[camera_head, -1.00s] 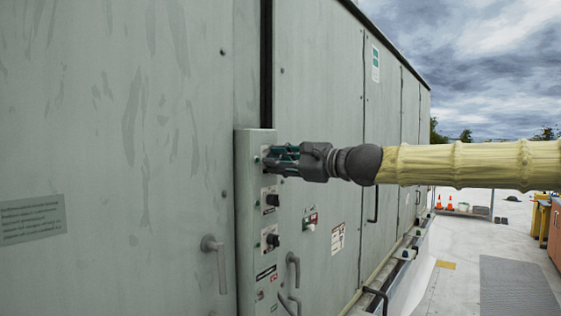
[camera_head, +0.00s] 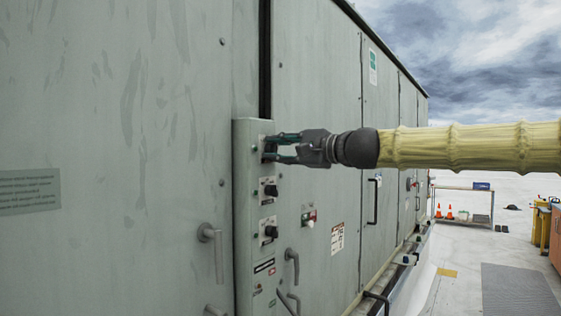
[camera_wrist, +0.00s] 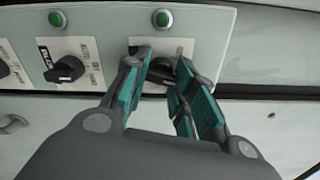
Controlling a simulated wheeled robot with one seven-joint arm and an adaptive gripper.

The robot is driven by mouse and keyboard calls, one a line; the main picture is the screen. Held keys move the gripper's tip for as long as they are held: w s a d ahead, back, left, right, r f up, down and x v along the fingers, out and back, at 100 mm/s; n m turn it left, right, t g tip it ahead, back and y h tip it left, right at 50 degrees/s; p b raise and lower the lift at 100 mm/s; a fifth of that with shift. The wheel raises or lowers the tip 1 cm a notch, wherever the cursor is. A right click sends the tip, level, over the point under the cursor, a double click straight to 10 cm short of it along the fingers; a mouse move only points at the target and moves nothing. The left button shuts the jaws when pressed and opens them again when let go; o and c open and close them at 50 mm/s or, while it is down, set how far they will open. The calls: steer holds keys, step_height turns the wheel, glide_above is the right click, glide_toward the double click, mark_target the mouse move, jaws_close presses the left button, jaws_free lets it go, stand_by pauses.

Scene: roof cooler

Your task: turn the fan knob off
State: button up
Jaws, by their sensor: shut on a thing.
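A narrow grey control panel (camera_head: 243,215) stands upright on the cabinet wall, with black knobs in a column. My gripper (camera_head: 271,147) reaches in from the right to the top knob. In the wrist view my gripper (camera_wrist: 164,72) has its teal-padded fingers on either side of this black knob (camera_wrist: 157,78) and is shut on it. The fingers hide part of the knob and its label, so I cannot read its setting. The middle knob (camera_head: 270,190) and lower knob (camera_head: 271,232) are free. The middle knob also shows in the wrist view (camera_wrist: 66,69), on a white label.
Green lamps (camera_wrist: 162,18) sit beside the knobs. A lever handle (camera_head: 216,250) is on the left door, and another handle (camera_head: 292,265) is right of the panel. The roof floor at right is open, with orange cones (camera_head: 449,212) farther back.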

steer(key=shift+n+b, duration=1)
steer(key=shift+n, duration=0.2)
steer(key=o, duration=1)
steer(key=shift+a, duration=0.15)
steer(key=shift+o, duration=0.2)
steer(key=v, duration=1.2)
